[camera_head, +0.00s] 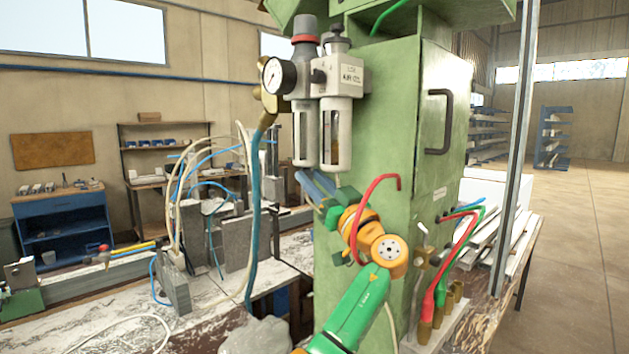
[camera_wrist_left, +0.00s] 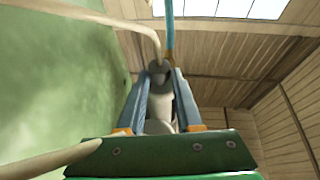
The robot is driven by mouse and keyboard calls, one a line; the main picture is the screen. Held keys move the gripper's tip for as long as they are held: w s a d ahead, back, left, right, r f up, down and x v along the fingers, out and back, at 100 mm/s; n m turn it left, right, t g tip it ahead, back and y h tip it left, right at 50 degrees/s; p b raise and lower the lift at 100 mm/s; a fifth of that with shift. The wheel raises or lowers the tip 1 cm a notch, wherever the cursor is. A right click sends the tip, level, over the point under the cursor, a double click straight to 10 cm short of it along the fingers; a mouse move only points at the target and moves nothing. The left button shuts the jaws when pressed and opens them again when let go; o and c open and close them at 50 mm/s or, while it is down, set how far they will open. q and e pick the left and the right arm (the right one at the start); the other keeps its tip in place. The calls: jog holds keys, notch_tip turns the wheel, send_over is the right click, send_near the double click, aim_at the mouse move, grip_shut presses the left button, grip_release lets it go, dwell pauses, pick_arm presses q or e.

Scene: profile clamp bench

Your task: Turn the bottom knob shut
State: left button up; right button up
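The filter-regulator unit (camera_head: 338,78) hangs on the green column with a round gauge (camera_head: 278,75) and two clear bowls. The left bowl (camera_head: 305,135) and the right bowl (camera_head: 337,135) point down. My left gripper (camera_head: 306,174) is just under the bowls, its blue fingers pointing up and left toward the left bowl's lower end. In the left wrist view, the blue fingertips (camera_wrist_left: 160,72) stand apart on both sides of a grey rounded part (camera_wrist_left: 158,68). The bottom knob is not clearly visible, and I cannot tell whether the fingers grip it. My right gripper is out of view.
The green column (camera_head: 400,150) stands close beside my left arm. A red hose (camera_head: 375,182) curves near my wrist, and a blue hose (camera_head: 256,180) hangs left of the bowls. Red and green hoses (camera_head: 440,265) stand at right. A cluttered bench (camera_head: 200,325) lies at left.

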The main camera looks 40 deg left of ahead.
pick_arm(q)
jog(key=o, duration=0.3)
jog(key=shift+o, duration=0.6)
jog(key=shift+w+a+f, duration=0.1)
jog(key=shift+a, duration=0.2)
jog(key=b+v, duration=0.5)
jog(key=v, duration=0.2)
